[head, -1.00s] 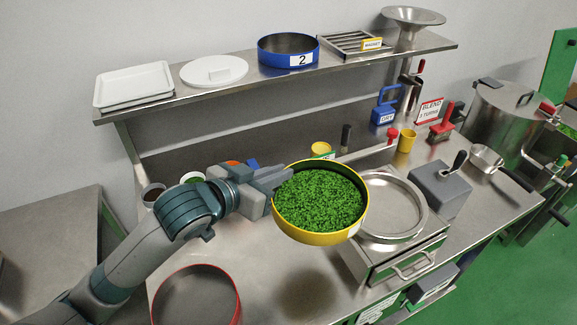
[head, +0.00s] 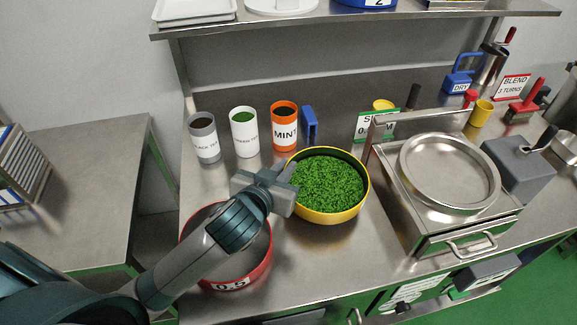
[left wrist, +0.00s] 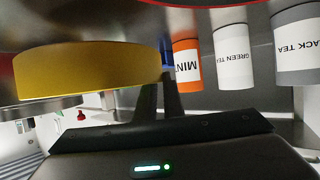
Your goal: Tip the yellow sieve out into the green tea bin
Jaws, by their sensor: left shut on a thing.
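The yellow sieve (head: 330,214) is level and full of chopped green leaf. My left gripper (head: 287,182) is shut on its left rim and holds it over the bench; its shadow lies below it. The sieve's yellow wall (left wrist: 90,72) also shows in the left wrist view. The green tea bin (head: 244,135) is a white cup with green contents, at the back of the bench, up and left of the sieve. It reads GREEN TEA in the left wrist view (left wrist: 233,58). My right gripper is not in view.
The grey black tea bin (head: 205,143) and orange mint bin (head: 284,130) flank the green tea bin. A red sieve (head: 240,277) marked 0.5 stands under my left forearm. The steel sifter (head: 430,235) stands to the right. A shelf (head: 350,24) runs above.

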